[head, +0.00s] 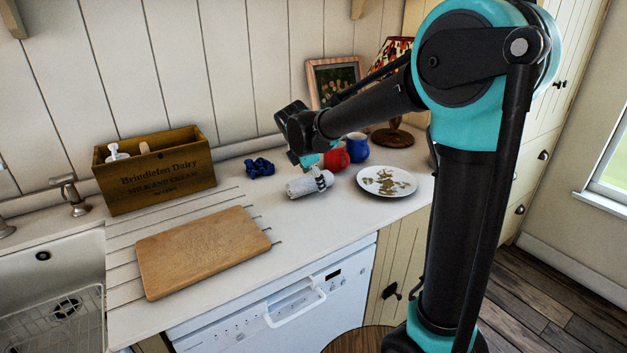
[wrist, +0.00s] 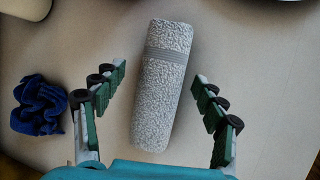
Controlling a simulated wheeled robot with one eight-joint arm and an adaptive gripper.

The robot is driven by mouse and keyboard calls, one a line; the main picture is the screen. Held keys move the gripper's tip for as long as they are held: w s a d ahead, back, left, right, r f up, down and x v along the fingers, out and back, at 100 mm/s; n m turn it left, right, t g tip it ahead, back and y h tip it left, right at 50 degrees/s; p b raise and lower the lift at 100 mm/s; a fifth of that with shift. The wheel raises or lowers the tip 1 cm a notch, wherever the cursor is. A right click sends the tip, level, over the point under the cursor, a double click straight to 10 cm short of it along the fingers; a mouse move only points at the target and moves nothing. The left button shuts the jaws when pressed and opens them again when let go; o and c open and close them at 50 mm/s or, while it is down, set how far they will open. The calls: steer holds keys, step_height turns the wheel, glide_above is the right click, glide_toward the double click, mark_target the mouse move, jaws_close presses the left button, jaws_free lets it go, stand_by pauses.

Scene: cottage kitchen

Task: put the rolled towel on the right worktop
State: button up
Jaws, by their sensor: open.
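The rolled towel (head: 308,184) is a pale grey, speckled roll lying on the worktop (head: 345,222) in the head view. In the wrist view, the rolled towel (wrist: 163,85) lies lengthwise between the spread fingers, with a darker grey band near its far end. My gripper (wrist: 160,92) is open, with one finger on each side of the towel and a visible gap to both. In the head view, my gripper (head: 316,172) is over the towel and partly hides it. I cannot tell its exact height above the worktop.
A crumpled blue cloth (head: 259,167) lies left of the towel. A red mug (head: 337,159), a blue mug (head: 356,147) and a patterned plate (head: 387,181) stand close on the right. A cutting board (head: 203,250) and a wooden crate (head: 155,172) are farther left, by the sink (head: 45,262).

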steer(key=v, duration=1)
steer(key=shift+s+r, duration=0.15)
steer(key=shift+r, duration=0.2)
steer(key=shift+a, duration=0.1)
